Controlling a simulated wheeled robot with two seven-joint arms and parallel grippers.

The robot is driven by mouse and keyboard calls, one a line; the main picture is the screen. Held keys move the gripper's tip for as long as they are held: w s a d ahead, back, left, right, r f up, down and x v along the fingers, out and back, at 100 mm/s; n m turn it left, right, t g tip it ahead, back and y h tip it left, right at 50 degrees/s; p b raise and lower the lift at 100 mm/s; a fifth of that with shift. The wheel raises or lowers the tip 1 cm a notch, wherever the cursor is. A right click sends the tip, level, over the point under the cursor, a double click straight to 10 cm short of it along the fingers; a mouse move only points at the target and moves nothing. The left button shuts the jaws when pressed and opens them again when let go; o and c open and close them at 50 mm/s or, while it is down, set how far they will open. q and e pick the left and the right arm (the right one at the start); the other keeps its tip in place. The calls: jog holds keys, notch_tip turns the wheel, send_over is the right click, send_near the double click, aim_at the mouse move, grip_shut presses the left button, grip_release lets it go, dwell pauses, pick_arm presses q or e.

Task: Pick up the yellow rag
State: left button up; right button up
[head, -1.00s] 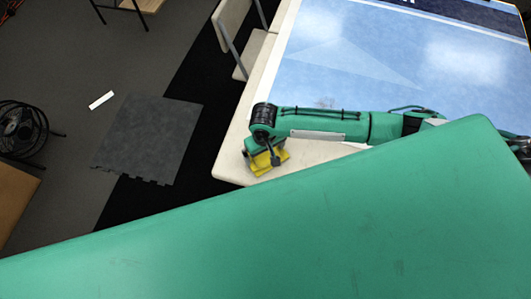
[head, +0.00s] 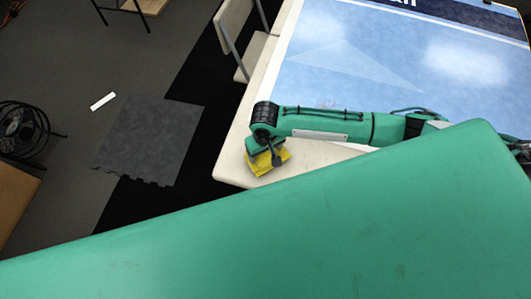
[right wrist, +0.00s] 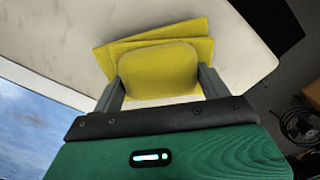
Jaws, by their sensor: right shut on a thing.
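The yellow rag (head: 262,168) is at the near left corner of the white table (head: 232,165), partly hidden by my right gripper (head: 268,160). In the right wrist view the rag (right wrist: 160,68) looks like a folded stack of flat layers. My right gripper (right wrist: 162,85) has a finger on each side of the rag and is shut on it. I cannot tell whether the rag touches the table. My left gripper is not in view.
A blue and white printed sheet (head: 390,55) covers most of the table. A white-seated chair (head: 232,22) stands left of the table. A dark mat (head: 150,140) and a black fan (head: 20,130) are on the floor at left.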

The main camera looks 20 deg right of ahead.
notch_tip(320, 180, up, 18)
jog(key=b, duration=0.1)
jog(key=shift+r, duration=0.2)
jog(key=shift+o, duration=0.6)
